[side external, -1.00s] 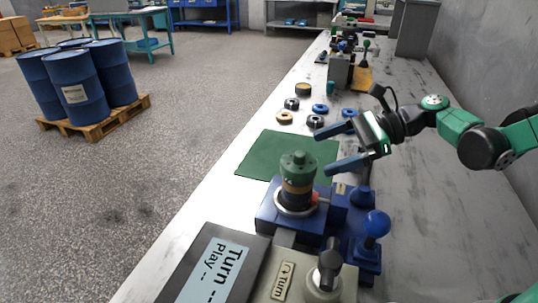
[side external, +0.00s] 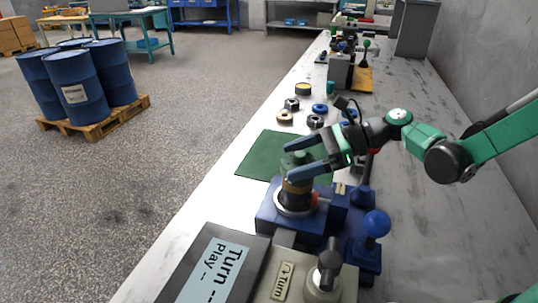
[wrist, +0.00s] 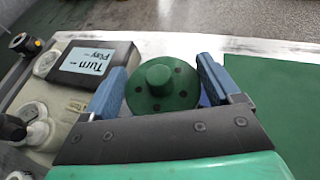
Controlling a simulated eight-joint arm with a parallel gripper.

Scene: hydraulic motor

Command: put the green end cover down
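The green end cover (wrist: 162,90) sits on top of the motor stack, which stands upright in the blue fixture (side external: 268,216). In the wrist view it is a round green disc with a central knob and small holes, between my two blue fingers. My gripper (side external: 300,160) is open around the cover, one finger on each side. In the side view the fingers partly hide the cover.
A green mat (side external: 262,155) lies flat and empty on the bench behind the fixture. Several rings and small parts lie beyond it. A blue ball-topped lever (side external: 376,224) stands right of the fixture. A "Turn / Play" display (side external: 215,270) is in front.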

